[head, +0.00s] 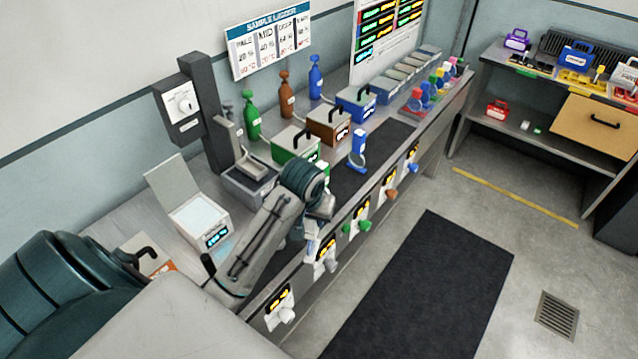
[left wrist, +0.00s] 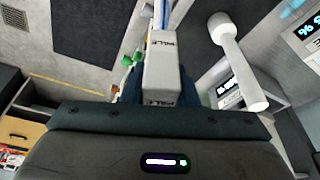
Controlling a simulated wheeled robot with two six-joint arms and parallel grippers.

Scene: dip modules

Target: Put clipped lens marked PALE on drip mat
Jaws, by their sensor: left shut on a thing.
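The clipped lens (left wrist: 162,72) shows in the left wrist view as a whitish block with dark lettering that reads PALE. My left gripper (left wrist: 160,88) is shut on it, with dark fingers on both sides. In the head view my left gripper (head: 297,238) is over the bench's front edge, partly hidden by its own arm. The lens's lower part is hard to make out there. A long dark mat (head: 388,146), which looks like the drip mat, lies along the bench. A blue clipped lens (head: 358,148) stands on it. My right gripper is not in view.
Green (head: 297,145), brown (head: 329,127) and blue (head: 356,104) handled boxes line the bench behind the mat. A white lidded device (head: 199,218) stands left of my arm. Coloured knobs (head: 364,226) stick out along the bench front.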

